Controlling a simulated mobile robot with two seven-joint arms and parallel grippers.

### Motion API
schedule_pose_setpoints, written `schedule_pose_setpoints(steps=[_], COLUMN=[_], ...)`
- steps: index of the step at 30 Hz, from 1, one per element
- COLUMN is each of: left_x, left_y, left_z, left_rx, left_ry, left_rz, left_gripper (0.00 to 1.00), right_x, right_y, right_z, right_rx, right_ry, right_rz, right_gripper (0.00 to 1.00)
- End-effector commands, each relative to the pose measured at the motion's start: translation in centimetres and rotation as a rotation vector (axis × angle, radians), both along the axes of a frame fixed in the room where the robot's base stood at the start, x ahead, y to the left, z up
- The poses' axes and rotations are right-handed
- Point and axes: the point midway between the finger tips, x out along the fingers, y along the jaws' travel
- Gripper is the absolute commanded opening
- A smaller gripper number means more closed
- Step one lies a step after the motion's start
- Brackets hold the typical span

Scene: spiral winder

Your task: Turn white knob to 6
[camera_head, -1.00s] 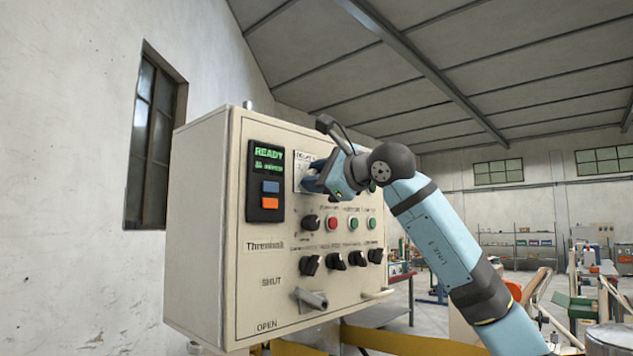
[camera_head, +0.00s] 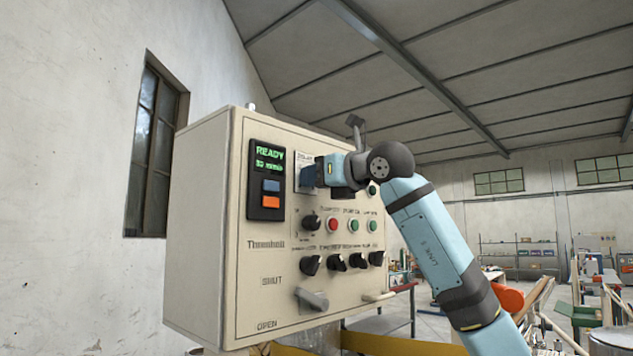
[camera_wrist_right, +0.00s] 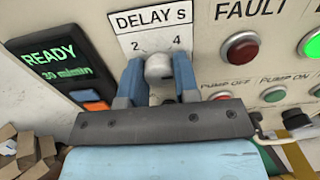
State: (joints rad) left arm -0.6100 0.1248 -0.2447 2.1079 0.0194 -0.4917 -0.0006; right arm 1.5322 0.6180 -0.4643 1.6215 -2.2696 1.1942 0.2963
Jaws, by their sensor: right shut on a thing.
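The white knob (camera_wrist_right: 158,66) sits on the panel below the "DELAY s" label (camera_wrist_right: 150,20). The figures 2 and 4 show above it, and no 6 can be seen. Its pointer direction cannot be made out. My right gripper (camera_wrist_right: 158,76) is shut on the knob, with one blue finger on each side. In the head view my right gripper (camera_head: 309,177) reaches the panel's upper part from the right and hides the knob. My left gripper is not in view.
The beige control box (camera_head: 200,230) has a green READY display (camera_head: 270,160) left of the gripper. A black knob (camera_head: 312,222), red button (camera_head: 333,225) and several black switches lie below. A grey lever (camera_head: 312,299) sticks out lower down.

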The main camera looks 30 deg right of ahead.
Motion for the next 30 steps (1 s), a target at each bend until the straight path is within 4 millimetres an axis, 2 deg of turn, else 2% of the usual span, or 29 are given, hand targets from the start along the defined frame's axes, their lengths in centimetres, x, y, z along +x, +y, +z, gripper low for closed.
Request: schedule_pose_setpoints(steps=[18,30], left_x=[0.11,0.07], left_y=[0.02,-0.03], left_z=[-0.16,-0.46], left_rx=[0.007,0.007], left_ry=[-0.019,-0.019], left_rz=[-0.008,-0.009], left_gripper=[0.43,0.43], right_x=[-0.05,-0.06], right_y=[0.17,0.24], right_z=[-0.06,0.02], right_rx=[0.53,0.733], right_ry=[0.185,0.256], right_rz=[0.001,0.001], right_gripper=[0.05,0.05])
